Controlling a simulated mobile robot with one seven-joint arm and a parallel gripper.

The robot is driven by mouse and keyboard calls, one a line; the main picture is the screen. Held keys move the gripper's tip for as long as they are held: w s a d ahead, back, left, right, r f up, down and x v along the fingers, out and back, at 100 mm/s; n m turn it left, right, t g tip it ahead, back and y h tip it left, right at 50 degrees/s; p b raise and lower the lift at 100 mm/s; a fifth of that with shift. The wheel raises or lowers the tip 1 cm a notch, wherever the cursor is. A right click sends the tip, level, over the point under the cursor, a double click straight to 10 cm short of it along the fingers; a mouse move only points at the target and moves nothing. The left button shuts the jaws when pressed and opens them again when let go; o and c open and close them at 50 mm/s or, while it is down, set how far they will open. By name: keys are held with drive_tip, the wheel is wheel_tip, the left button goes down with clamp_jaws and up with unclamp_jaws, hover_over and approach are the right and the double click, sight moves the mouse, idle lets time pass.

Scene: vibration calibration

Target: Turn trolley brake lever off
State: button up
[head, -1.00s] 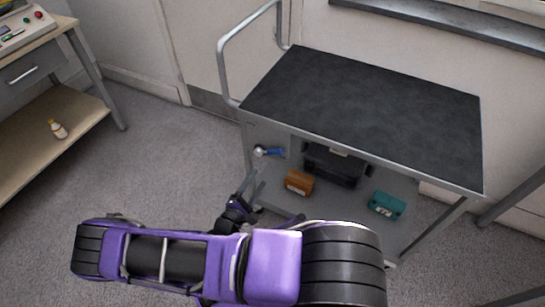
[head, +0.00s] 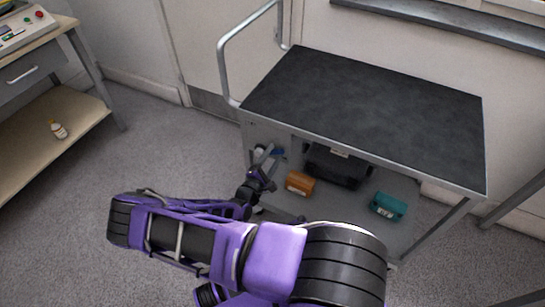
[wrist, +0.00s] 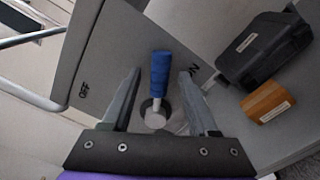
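The trolley brake lever has a blue handle (wrist: 160,72) on a silver round hub (wrist: 154,113), set on the trolley's grey end panel (wrist: 108,52). In the wrist view the handle points up, nearer the "ON" marking (wrist: 191,76) than the "OFF" marking (wrist: 84,88). My gripper (wrist: 159,76) is open, with one finger on each side of the lever and visible gaps between. In the head view my gripper (head: 267,160) is at the trolley's left end and hides most of the lever, leaving a bit of blue (head: 279,152).
The trolley has a dark top (head: 370,105) and a tubular handle (head: 221,70). Its lower shelf holds a black case (head: 337,165), an orange box (head: 300,183) and a teal box (head: 388,205). A bench (head: 50,125) stands at left, with clear floor between.

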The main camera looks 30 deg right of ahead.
clamp_jaws()
idle(1.3)
